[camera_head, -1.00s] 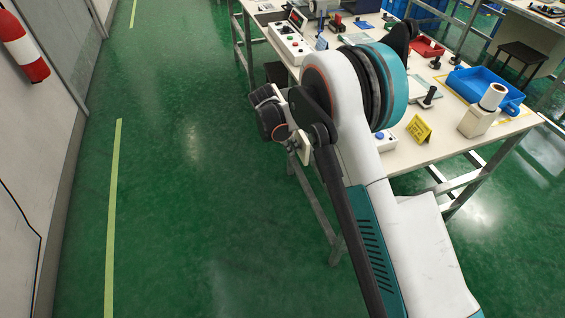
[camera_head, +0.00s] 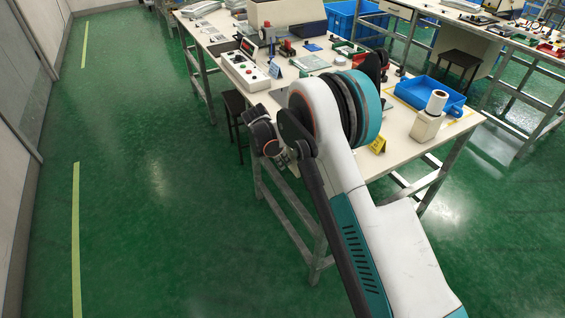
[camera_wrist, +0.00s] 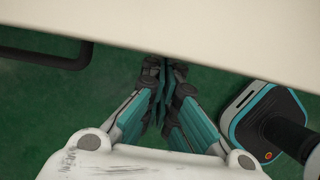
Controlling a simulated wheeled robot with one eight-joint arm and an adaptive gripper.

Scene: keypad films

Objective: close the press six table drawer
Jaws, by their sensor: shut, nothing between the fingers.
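The white work table (camera_head: 402,122) stands right of centre in the head view, behind my arm. No drawer shows clearly there; my arm covers part of the table's near side. In the wrist view a pale flat panel (camera_wrist: 200,30) crosses the top, and a dark bent bar (camera_wrist: 45,57) sticks out below its edge at the left. I cannot tell whether this is the drawer front with its handle. My gripper (camera_wrist: 165,72) is shut and empty, its tips close to the panel's edge; contact cannot be told. My gripper is not clear in the head view.
On the table are a control box (camera_head: 245,70), a yellow sign (camera_head: 378,145), a blue tray (camera_head: 430,97) and a white roll (camera_head: 437,101) on a stand. A dark stool (camera_head: 236,103) stands by the table. Green floor at left is open, beside a wall.

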